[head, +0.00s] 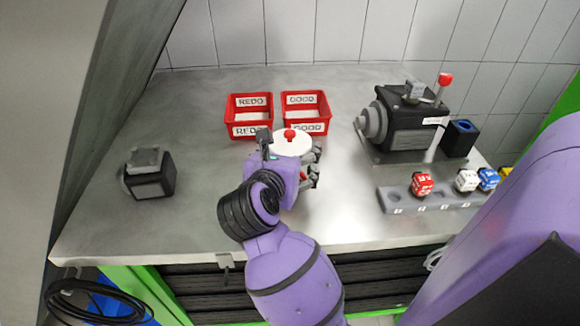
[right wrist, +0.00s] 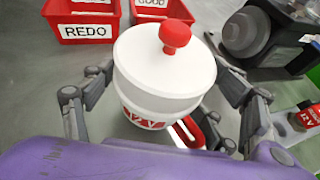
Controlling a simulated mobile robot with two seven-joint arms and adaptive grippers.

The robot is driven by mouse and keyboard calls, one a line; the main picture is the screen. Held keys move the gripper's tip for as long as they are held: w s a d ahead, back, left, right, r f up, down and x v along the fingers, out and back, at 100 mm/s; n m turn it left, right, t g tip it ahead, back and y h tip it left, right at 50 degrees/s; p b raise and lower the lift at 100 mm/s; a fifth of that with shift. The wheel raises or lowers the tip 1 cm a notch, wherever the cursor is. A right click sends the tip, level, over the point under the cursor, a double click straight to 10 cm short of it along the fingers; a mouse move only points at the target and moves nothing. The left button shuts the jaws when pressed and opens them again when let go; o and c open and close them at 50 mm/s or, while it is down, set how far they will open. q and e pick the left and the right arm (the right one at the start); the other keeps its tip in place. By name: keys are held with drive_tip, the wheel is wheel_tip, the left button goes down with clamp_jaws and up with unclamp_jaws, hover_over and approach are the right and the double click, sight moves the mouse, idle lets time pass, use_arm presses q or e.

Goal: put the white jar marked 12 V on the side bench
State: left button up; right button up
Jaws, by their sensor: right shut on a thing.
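The white jar (head: 293,147) has a white lid with a red knob and stands upright in front of the red bins. In the right wrist view the jar (right wrist: 165,72) shows a red marking ending in "2 V", partly cut off by my gripper. My right gripper (head: 312,165) is shut around the jar, with fingers on both sides in the right wrist view (right wrist: 160,115). A red loop (right wrist: 188,132) shows at the jar's lower right. Whether the jar touches the bench top is hidden. My left gripper is not in view. I cannot make out a separate side bench.
On the metal bench (head: 210,205) stand red bins marked REDO (head: 249,116) and GOOD (head: 306,114), a grey-black pump (head: 405,120), a dark block (head: 150,175), a blue-topped box (head: 461,137) and a rack (head: 440,200) with coloured cubes. The left-middle bench is clear.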

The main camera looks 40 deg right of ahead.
drive_tip(key=shift+w+d+f, duration=0.15)
drive_tip(key=shift+d, duration=0.1)
wheel_tip(320, 180, down, 3)
drive_tip(key=shift+w+d+r, duration=0.1)
drive_tip(key=shift+d+r, duration=0.05)
drive_tip(key=shift+r, duration=0.05)
drive_tip(key=shift+f, duration=0.45)
drive_tip(key=shift+f, duration=0.2)
drive_tip(key=o, duration=1.5)
